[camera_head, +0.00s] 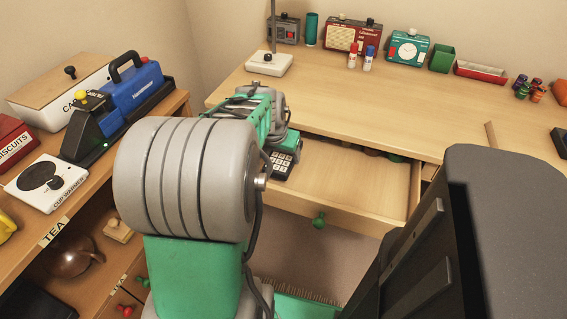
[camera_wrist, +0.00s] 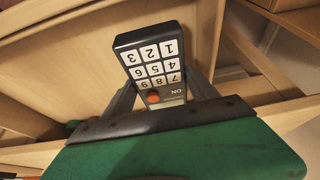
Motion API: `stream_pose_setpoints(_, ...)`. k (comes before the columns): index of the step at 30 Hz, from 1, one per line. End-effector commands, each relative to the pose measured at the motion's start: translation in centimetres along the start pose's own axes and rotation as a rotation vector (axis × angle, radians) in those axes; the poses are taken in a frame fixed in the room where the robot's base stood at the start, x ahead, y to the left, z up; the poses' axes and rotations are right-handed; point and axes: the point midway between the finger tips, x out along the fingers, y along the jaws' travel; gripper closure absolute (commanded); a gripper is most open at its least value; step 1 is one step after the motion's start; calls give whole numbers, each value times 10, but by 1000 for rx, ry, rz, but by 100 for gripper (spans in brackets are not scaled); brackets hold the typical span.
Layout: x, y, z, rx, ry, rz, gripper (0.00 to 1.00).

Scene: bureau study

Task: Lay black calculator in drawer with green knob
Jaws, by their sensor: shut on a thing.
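The black calculator (camera_head: 284,169), with white keys and an orange key, is held by my gripper (camera_head: 286,150). In the wrist view the calculator (camera_wrist: 150,48) sits between the two grey fingers of my gripper (camera_wrist: 162,92), keys facing the camera. The drawer (camera_head: 345,188) with the green knob (camera_head: 319,220) is pulled open under the desk. The calculator is over the left part of this drawer; its height above the floor of the drawer is hard to tell. My arm hides the drawer's left end.
Small dark, reddish and green things (camera_head: 397,157) lie at the back of the drawer; the middle and front look bare. The desk top (camera_head: 400,105) is above the drawer. A side shelf at left holds a cup warmer (camera_head: 47,184) and a blue machine (camera_head: 136,90).

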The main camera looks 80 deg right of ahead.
Motion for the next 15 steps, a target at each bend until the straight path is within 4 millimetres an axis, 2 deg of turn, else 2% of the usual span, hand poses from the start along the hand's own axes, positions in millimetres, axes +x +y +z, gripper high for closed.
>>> stream_pose_setpoints(4, 16, -4, -4, 0, 2, -1, 88)
stream_pose_setpoints(9, 41, -4, 6, 0, 1, -1, 88)
stream_pose_setpoints(15, 41, -4, 6, 0, 4, -1, 88)
